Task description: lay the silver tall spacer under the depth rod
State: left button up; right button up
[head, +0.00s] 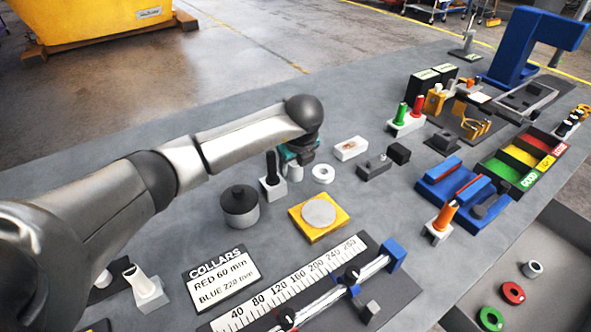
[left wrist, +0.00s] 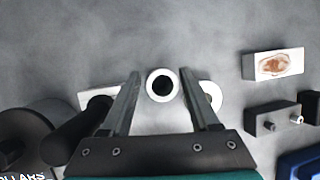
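The silver tall spacer appears to be the pale tube (head: 294,173) standing on the table under my left gripper. In the left wrist view its round top with a dark bore (left wrist: 162,85) shows between the fingertips. My left gripper (head: 301,152) is above it, and the wrist view shows the two fingers (left wrist: 159,82) spread apart; I see no clear contact. A low white ring (head: 323,173) lies just right of it and is partly hidden by a finger in the wrist view (left wrist: 213,94). I cannot tell which part is the depth rod. My right gripper is out of view.
A dark rod in a white block (head: 271,181) and a dark cylinder (head: 240,206) stand close left. A white block (head: 350,148) is to the right. A yellow plate (head: 334,230) and a scale (head: 290,285) lie in front. A blue stand (head: 530,45) is at the far right.

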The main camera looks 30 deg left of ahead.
pick_arm(q)
grip_shut()
jog(key=shift+r, duration=0.15)
dwell(0.4)
